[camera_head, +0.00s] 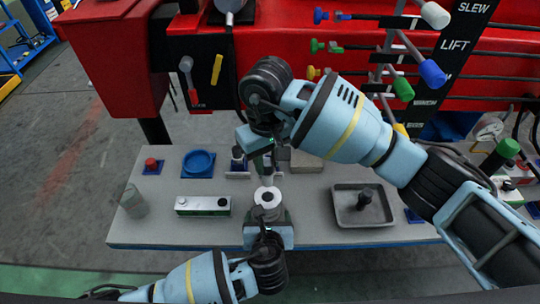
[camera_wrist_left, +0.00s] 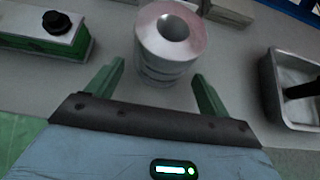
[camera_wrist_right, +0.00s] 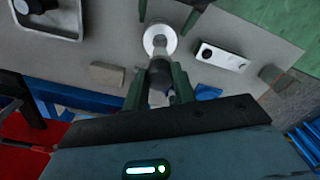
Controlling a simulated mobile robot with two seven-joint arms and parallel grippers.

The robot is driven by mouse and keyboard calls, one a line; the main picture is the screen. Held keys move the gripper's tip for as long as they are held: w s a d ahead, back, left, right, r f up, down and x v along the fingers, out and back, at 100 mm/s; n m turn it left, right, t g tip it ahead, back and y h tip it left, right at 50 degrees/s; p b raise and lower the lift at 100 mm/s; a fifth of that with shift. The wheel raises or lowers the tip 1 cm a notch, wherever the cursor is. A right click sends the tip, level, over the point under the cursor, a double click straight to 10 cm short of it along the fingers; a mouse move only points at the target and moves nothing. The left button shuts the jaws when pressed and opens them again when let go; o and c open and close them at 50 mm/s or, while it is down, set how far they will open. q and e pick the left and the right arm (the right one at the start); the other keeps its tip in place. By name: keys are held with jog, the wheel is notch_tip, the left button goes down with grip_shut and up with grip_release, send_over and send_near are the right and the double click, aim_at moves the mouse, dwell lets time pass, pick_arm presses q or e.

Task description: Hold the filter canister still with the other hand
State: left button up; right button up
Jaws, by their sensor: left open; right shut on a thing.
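The filter canister (camera_head: 267,197) stands upright on the grey table, with a pale ring-shaped top and a central hole. It also shows in the left wrist view (camera_wrist_left: 165,62), a little beyond and between the fingertips of my left gripper (camera_wrist_left: 160,72), which is open. No finger visibly touches it. My right gripper (camera_wrist_right: 159,88) is shut on a grey cylindrical part (camera_wrist_right: 159,72). That part points down toward the canister top (camera_wrist_right: 160,30); I cannot tell whether they touch. In the head view my right gripper (camera_head: 264,160) is above and behind the canister.
A green and silver box (camera_head: 203,206) lies left of the canister, with a clear jar (camera_head: 133,201) further left. A blue round dish (camera_head: 198,163) and red knob (camera_head: 151,164) are behind. A metal tray (camera_head: 345,212) stands right.

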pick_arm(q)
jog(key=shift+w+f, duration=0.4)
jog(key=shift+w, duration=0.1)
jog(key=c, duration=1.1)
